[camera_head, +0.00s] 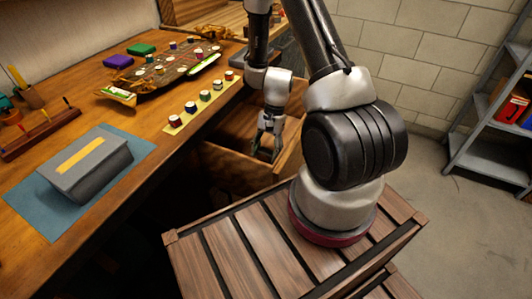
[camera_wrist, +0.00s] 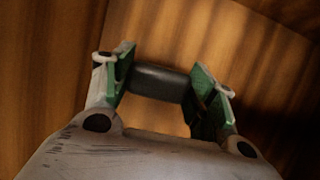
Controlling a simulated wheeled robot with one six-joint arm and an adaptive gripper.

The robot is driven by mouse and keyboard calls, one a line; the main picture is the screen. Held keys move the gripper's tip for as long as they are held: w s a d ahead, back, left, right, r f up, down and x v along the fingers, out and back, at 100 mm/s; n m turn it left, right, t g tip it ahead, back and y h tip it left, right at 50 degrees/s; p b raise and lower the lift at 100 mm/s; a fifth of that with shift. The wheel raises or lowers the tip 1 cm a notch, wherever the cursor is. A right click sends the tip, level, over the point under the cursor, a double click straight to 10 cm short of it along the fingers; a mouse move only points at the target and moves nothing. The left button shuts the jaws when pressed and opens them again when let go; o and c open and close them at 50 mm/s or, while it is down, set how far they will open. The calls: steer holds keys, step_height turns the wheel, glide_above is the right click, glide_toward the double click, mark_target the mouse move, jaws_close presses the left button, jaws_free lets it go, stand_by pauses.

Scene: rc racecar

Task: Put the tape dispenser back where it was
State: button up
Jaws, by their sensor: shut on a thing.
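My gripper (camera_head: 266,150) points down into the open wooden drawer (camera_head: 228,160) under the bench. In the wrist view its two green-padded fingers (camera_wrist: 164,78) are shut on a dark grey, rounded object (camera_wrist: 160,84) that spans the gap between them. This looks like the tape dispenser, but only part of it shows and its shape is not clear. In the head view the held object is too small and dark to make out. Wooden drawer surfaces surround the fingers in the wrist view; I cannot tell whether the object touches them.
The bench (camera_head: 165,150) holds a grey box with a yellow strip (camera_head: 85,165) on a blue mat (camera_head: 30,205), a row of small jars on a strip (camera_head: 190,107), and a cluttered board (camera_head: 165,70). A slatted crate (camera_head: 245,250) is in front; a shelf (camera_head: 490,150) stands right.

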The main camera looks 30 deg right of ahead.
steer(key=shift+f, duration=0.35)
steer(key=shift+f, duration=0.1)
steer(key=o, duration=0.9)
step_height(320, 180, up, 25)
steer(key=w+d+n+t+h, duration=0.1)
steer(key=d+n+t, duration=0.1)
steer(key=d+n, duration=0.15)
steer(key=s+r+n+t+h, duration=0.1)
steer(key=s+r+n, duration=0.1)
steer(key=s+r, duration=0.3)
steer(key=s+r+n+t+h, duration=0.1)
steer(key=s+r+n+t, duration=0.1)
steer(key=s+r, duration=0.3)
steer(key=s+r+n+t, duration=0.1)
steer(key=s+r+n, duration=0.3)
steer(key=s+r, duration=0.1)
steer(key=shift+a+r+t+h, duration=0.35)
steer(key=shift+r+t+h, duration=0.05)
steer(key=shift+r, duration=0.4)
